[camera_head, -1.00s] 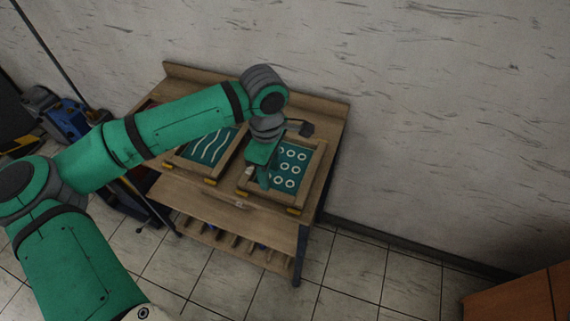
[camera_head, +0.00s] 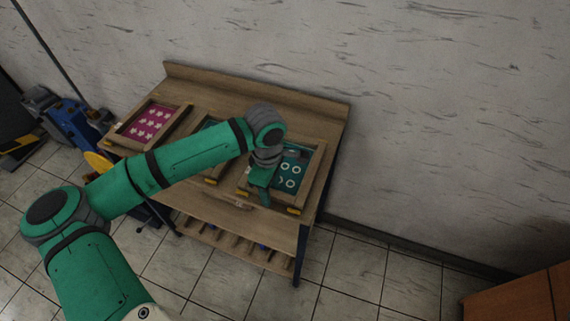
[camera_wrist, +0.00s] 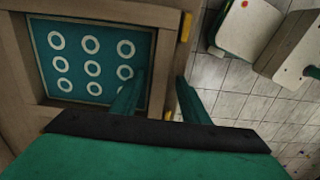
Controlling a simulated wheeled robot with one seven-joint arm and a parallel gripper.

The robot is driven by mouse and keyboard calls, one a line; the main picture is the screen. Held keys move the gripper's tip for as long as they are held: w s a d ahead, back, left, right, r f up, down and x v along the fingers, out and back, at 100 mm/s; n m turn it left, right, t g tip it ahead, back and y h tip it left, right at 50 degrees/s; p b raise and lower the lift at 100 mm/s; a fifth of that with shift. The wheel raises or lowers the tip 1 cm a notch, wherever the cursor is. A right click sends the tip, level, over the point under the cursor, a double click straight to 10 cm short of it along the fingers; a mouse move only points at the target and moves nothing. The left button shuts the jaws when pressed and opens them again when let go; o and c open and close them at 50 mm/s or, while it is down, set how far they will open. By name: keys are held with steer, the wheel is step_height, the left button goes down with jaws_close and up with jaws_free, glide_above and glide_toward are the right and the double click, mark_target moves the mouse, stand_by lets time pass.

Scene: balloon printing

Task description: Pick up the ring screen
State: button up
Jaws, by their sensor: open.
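The ring screen, a wooden frame (camera_head: 314,189) around a teal panel with white rings, lies on the right part of the wooden workbench. In the wrist view its teal panel (camera_wrist: 72,70) fills the upper left. My gripper (camera_head: 266,198) is over the screen's front left part and hides some of the panel. In the wrist view my gripper (camera_wrist: 160,88) is open. One finger overlaps the panel's lower right corner and the other lies beyond the frame's edge. The frame bar passes between the fingers in the picture. I cannot tell whether they touch it.
A pink screen with white stars (camera_head: 152,122) lies at the bench's left end. Another screen (camera_head: 208,124) lies in the middle, mostly behind my arm. The bench (camera_head: 215,84) has a raised back edge by the wall.

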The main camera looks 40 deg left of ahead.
jaws_close()
steer(key=shift+r, duration=0.15)
